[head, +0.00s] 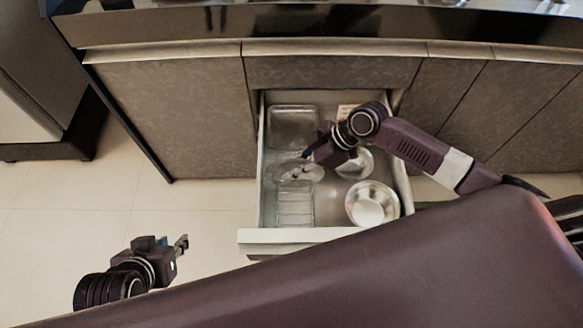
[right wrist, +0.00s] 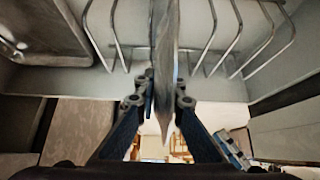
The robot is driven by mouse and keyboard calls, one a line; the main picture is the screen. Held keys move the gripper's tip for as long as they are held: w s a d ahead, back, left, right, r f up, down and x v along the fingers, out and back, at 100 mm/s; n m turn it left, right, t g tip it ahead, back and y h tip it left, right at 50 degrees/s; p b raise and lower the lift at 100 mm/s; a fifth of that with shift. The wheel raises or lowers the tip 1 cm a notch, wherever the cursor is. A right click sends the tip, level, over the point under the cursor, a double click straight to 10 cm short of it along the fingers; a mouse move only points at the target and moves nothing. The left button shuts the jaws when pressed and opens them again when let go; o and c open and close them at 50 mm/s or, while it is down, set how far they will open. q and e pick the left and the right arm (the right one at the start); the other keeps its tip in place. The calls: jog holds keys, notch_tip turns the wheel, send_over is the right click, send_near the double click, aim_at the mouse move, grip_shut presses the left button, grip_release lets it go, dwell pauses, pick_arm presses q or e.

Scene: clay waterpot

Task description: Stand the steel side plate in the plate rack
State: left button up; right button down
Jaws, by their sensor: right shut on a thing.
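The steel side plate (right wrist: 165,60) is seen edge-on in the right wrist view, upright between the fingers of my right gripper (right wrist: 166,92), which is shut on it. In the head view my right gripper (head: 306,164) is over the left part of the open drawer, and the plate (head: 289,172) shows beside its fingertips. The wire plate rack (head: 294,208) lies in the drawer's front left. In the right wrist view its wires (right wrist: 211,42) stand on both sides of the plate. I cannot tell whether the plate touches the rack. My left gripper (head: 182,244) is empty, left of the drawer; its opening is unclear.
The open drawer (head: 300,236) also holds a clear rectangular tray (head: 293,127) at the back left, a steel bowl (head: 372,204) at the front right and another steel dish (head: 357,163) behind it. Cabinet fronts (head: 180,115) stand behind. The floor to the left is clear.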

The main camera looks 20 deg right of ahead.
jog(key=shift+f, duration=0.1)
jog(key=c, duration=2)
grip_release()
jog(key=shift+o, duration=0.2)
jog(key=v, duration=1.2)
